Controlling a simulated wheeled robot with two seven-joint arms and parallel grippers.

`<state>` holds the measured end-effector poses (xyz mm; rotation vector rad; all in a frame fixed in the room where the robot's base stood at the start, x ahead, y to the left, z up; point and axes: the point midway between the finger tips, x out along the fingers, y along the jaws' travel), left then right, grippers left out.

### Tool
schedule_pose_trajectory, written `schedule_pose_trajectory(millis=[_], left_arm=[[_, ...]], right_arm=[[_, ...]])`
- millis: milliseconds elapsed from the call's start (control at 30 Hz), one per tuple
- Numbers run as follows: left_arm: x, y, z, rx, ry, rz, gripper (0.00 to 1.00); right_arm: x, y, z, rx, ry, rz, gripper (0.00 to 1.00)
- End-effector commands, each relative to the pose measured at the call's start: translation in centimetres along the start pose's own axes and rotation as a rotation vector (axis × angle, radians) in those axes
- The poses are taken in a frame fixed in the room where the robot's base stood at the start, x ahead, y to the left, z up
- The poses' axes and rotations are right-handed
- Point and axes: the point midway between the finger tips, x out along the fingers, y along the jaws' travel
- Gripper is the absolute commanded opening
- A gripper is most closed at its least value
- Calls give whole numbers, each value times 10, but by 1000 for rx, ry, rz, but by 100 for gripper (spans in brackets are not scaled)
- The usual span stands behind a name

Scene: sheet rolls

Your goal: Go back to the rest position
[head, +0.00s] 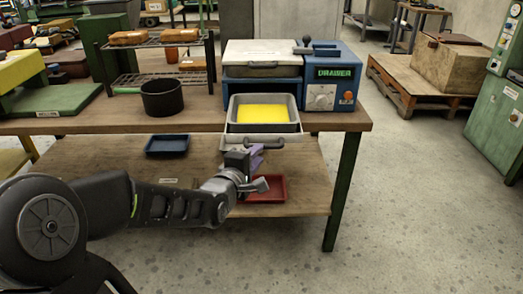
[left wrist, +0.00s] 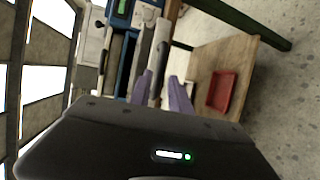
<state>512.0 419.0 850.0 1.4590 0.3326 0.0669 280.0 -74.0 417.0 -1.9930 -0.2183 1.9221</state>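My left arm reaches in from the left in the head view, and its gripper (head: 257,157) is at the front of the pulled-out drawer (head: 292,128), close to the dark handle (head: 264,146). The drawer belongs to the blue machine (head: 345,62) and holds a flat yellow sheet (head: 262,114). In the left wrist view the two purple fingers (left wrist: 163,92) stand apart, with the drawer front and handle between or just beyond them. I cannot tell whether a finger touches the handle. My right gripper is in neither view.
A red tray (head: 276,190) and a blue tray (head: 167,145) lie on the lower shelf (head: 305,185). A black pot (head: 162,98) and a wire rack (head: 128,80) with brown loaf-like pieces stand on the bench (head: 205,115).

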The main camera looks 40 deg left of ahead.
Motion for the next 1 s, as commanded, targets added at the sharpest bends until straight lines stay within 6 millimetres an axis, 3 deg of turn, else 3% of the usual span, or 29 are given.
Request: schedule_pose_trajectory(millis=[167,767,1000], left_arm=[[-12,0,1,1,-2,0,23],[-12,0,1,13,-1,0,23],[-12,-8,-1,254,4,-31,23]], right_arm=[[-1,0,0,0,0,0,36],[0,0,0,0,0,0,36],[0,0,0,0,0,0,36]])
